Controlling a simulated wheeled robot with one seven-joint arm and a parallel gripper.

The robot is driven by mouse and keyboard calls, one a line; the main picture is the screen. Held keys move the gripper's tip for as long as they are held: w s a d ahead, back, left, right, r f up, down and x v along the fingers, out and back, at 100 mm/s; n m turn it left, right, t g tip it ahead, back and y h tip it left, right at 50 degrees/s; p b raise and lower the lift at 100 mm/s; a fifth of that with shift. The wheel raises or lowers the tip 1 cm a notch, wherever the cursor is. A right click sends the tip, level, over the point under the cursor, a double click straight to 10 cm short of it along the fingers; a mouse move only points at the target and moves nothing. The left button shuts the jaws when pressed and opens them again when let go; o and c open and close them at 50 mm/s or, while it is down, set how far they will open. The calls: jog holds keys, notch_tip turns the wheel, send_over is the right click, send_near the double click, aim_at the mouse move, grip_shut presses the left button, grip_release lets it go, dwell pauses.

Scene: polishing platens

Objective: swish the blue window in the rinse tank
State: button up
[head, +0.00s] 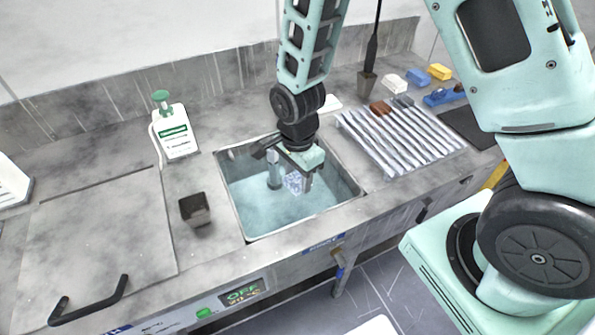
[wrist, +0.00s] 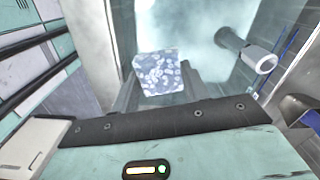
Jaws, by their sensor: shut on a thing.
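The rinse tank (head: 262,212) is a square metal basin sunk in the counter, with pale blue-green water in it. My gripper (head: 298,183) points down into the tank. It is shut on the blue window (wrist: 158,73), a small squarish piece with a mottled blue and white face. In the head view the blue window (head: 293,182) shows small between the fingers, inside the tank's outline. I cannot tell how much of it is under water. A grey pipe (wrist: 246,53) with an open round end stands close by in the tank, at the right in the wrist view.
A dark cup (head: 195,209) stands left of the tank, and a green-capped bottle (head: 174,130) behind it. A ribbed drying rack (head: 400,137) lies right of the tank. A closed lid with a black handle (head: 88,300) covers the left counter. Coloured blocks (head: 439,72) sit back right.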

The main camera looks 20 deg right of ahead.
jog(key=shift+f+b, duration=4.35)
jog(key=shift+f, duration=2.15)
jog(key=shift+r, duration=0.1)
jog(key=shift+p, duration=0.3)
